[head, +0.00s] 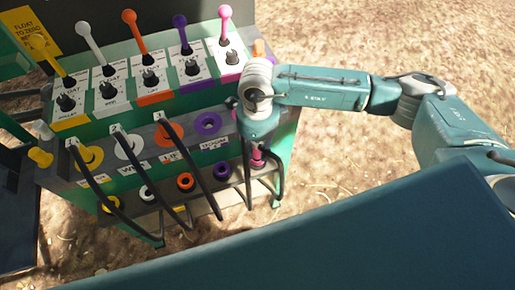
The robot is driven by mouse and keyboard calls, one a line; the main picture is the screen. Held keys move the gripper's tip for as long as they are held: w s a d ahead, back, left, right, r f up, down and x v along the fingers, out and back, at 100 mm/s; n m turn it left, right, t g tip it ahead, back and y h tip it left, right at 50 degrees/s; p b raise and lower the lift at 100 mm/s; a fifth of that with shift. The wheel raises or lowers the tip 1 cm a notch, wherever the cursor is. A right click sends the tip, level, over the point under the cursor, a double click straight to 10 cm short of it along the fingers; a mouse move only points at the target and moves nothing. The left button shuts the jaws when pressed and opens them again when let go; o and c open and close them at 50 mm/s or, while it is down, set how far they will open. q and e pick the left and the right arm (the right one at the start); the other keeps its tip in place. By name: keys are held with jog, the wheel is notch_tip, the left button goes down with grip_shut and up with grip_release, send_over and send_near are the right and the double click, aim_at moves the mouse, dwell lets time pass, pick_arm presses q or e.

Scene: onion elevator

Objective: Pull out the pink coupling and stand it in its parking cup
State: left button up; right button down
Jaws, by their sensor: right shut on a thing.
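The pink coupling (257,156) shows as a small pink piece just under my right gripper (256,146). The gripper points down and is shut on it at the right end of the panel. A black hose hangs by the coupling. The gripper hides most of it, so I cannot tell whether it sits in a socket or is clear of it. A pink edge (234,115) shows beside my wrist in the upper row of rings; the rest is hidden. I cannot make out which opening is the pink parking cup. My left gripper is out of view.
Yellow, white, orange and purple rings (208,124) line the upper row, with smaller openings (185,182) below. Black hoses (203,165) arch across the panel front. Coloured levers (183,35) stand behind. Open dirt ground (360,50) lies to the right.

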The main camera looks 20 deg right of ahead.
jog(key=c, duration=1.4)
grip_release()
jog(key=shift+c, duration=0.2)
jog(key=shift+r, duration=0.1)
jog(key=shift+w, duration=0.15)
jog(key=shift+c, duration=0.5)
